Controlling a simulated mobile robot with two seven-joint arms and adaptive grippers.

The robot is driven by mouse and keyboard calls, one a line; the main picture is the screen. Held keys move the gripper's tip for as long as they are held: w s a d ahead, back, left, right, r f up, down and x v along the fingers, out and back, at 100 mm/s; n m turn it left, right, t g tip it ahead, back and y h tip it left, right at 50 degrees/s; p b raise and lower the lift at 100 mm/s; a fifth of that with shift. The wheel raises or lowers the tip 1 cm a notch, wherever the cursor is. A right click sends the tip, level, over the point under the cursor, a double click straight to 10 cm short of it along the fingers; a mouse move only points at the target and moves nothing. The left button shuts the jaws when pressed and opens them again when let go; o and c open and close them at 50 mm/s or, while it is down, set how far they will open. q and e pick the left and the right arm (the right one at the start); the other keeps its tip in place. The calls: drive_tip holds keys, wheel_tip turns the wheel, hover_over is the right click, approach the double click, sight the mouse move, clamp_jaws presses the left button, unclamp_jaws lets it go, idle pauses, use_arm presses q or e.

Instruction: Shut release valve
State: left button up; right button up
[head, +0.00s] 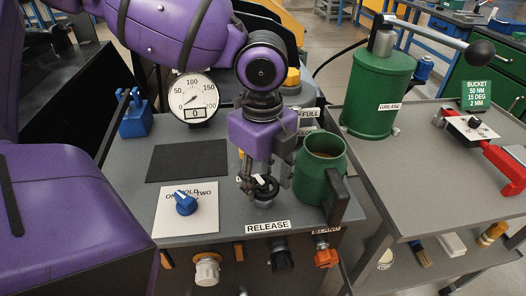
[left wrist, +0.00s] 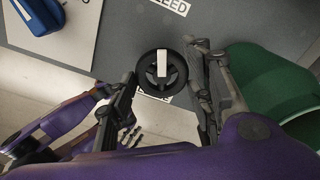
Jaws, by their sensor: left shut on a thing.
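The release valve is a black handwheel (head: 266,189) with a white pointer mark, on the grey bench top just behind the RELEASE label (head: 267,226). In the left wrist view the wheel (left wrist: 162,90) shows from above, its white mark running up and down the picture. My left gripper (head: 262,188) points down over it. In the left wrist view its two fingers (left wrist: 165,85) stand on either side of the wheel, shut on its rim. In the head view the fingers partly hide the wheel.
A green jug (head: 316,168) stands close to the right of the wheel. A blue selector knob (head: 186,203) on a white plate is to the left. A dial gauge (head: 193,99) and a green grease pump (head: 378,95) stand behind. Knobs line the bench front.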

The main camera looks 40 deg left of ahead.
use_arm(q)
drive_tip(key=m, duration=0.3)
drive_tip(key=shift+m, duration=0.9)
drive_tip(key=o, duration=1.1)
drive_tip(key=shift+a, duration=0.1)
